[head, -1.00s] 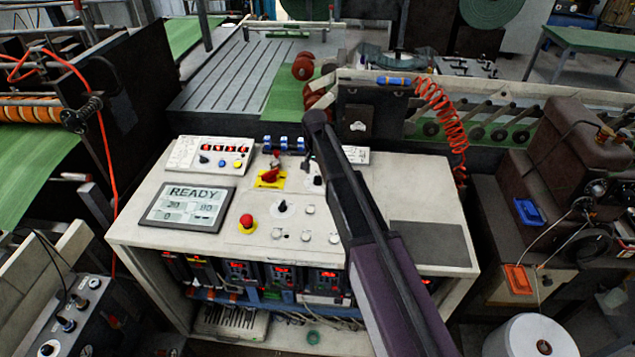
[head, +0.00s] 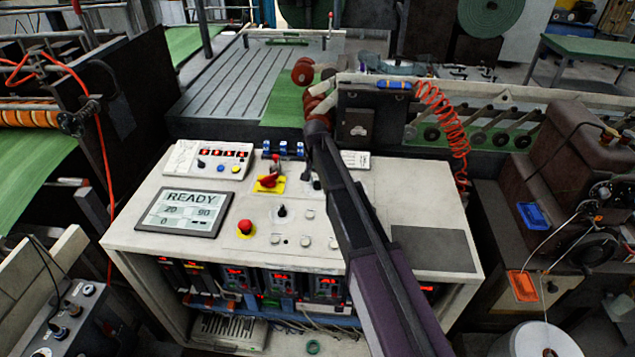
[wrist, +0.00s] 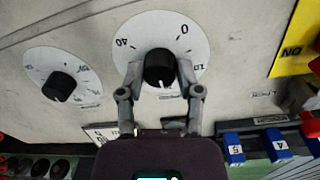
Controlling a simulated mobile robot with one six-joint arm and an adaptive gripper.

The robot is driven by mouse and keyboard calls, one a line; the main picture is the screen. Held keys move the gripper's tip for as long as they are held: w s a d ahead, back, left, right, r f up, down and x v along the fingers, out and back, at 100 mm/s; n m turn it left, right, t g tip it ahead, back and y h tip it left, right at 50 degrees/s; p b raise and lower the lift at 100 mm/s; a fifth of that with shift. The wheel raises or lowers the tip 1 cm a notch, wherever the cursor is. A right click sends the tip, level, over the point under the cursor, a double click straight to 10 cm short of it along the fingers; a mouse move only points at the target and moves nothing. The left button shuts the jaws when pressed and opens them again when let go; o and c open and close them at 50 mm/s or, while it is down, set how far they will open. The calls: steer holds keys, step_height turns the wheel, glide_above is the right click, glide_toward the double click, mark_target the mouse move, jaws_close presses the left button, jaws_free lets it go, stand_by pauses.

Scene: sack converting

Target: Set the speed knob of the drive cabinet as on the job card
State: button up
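The drive cabinet (head: 140,228) has a pale sloping top with knobs and a READY display. In the wrist view, a black knob (wrist: 159,68) sits on a round white dial (wrist: 160,26) marked 0 and 40. Its white pointer mark faces the bottom of the picture. My gripper (wrist: 160,72) has one finger on each side of this knob; I cannot tell whether they press on it. In the head view, my gripper (head: 315,180) is low over the panel and mostly hidden by my arm. A white printed card (head: 356,159) lies behind it; its print is too small to read.
A second dial knob (wrist: 59,86) is close beside in the wrist view. A red switch on a yellow plate (head: 268,183), blue switches (head: 283,149), a red emergency button (head: 245,228) and another black knob (head: 282,211) are nearby. A dark mat (head: 432,248) is clear at right.

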jaws_close()
steer(key=shift+n, duration=0.4)
steer(key=shift+s+n, duration=0.1)
steer(key=shift+n, duration=2.7)
steer(key=o, duration=0.7)
jaws_free()
